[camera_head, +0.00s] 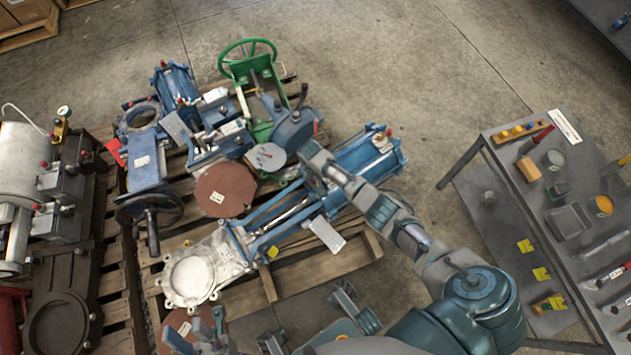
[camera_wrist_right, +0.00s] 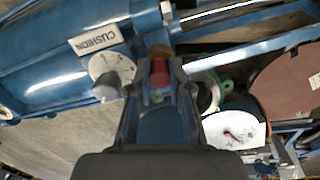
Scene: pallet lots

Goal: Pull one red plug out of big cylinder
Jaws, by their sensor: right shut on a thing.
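The big blue cylinder (camera_head: 350,158) lies across the pallet, with a white flange at its lower left end. My right gripper (camera_head: 306,168) is at the cylinder's middle block, covering that part in the head view. In the right wrist view, my right gripper (camera_wrist_right: 159,95) is shut on a red plug (camera_wrist_right: 159,72), which sits between its fingers beside the blue body and a grey knob labelled CUSHION. Whether the plug is still seated cannot be told. Another red plug (camera_head: 389,132) shows at the cylinder's far end.
Brown discs (camera_head: 223,190) and a round dial plate (camera_head: 266,157) lie close beside the cylinder. A green handwheel valve (camera_head: 250,75) and other blue valves stand behind on the pallet. A grey table (camera_head: 500,185) with tools is at the right. Bare floor lies between.

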